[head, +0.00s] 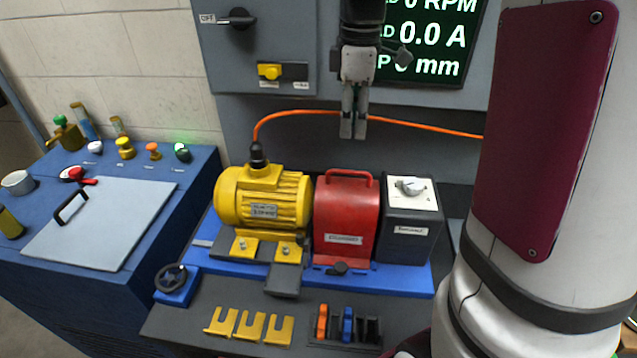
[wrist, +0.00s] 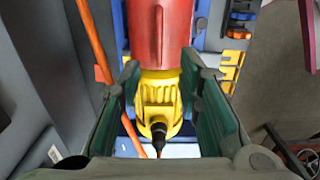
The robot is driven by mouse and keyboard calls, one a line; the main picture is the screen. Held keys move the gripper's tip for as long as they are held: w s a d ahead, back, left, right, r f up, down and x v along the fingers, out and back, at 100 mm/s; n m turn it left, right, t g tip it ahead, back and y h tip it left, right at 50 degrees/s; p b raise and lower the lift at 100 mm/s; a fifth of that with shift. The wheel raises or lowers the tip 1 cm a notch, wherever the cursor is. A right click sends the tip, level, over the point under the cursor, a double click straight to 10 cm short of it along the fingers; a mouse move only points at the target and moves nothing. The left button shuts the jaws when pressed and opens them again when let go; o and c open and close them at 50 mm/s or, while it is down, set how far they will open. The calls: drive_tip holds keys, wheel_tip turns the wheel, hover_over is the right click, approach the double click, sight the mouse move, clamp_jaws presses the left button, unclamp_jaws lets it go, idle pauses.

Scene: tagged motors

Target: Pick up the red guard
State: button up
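The red guard (head: 345,218) stands upright on the blue base, between the yellow motor (head: 263,197) and a dark grey box. It has a red loop handle (head: 348,178) on top and a label low on its front. My gripper (head: 353,128) hangs fingers down above and behind the guard, apart from it. In the wrist view, my gripper (wrist: 160,105) is open with nothing between its pads. The red guard (wrist: 163,30) shows at the top of that view, beyond the fingertips, with the yellow motor below it.
An orange cable (head: 300,112) runs from the motor past my gripper. The dark grey box (head: 408,240) with a knob stands right of the guard. Yellow shims (head: 248,325) and coloured clips (head: 347,325) lie in front. A blue cabinet (head: 190,190) stands left.

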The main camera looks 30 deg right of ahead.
sight(349, 172)
wheel_tip(349, 172, down, 13)
drive_tip(key=shift+p, duration=0.95)
clamp_jaws()
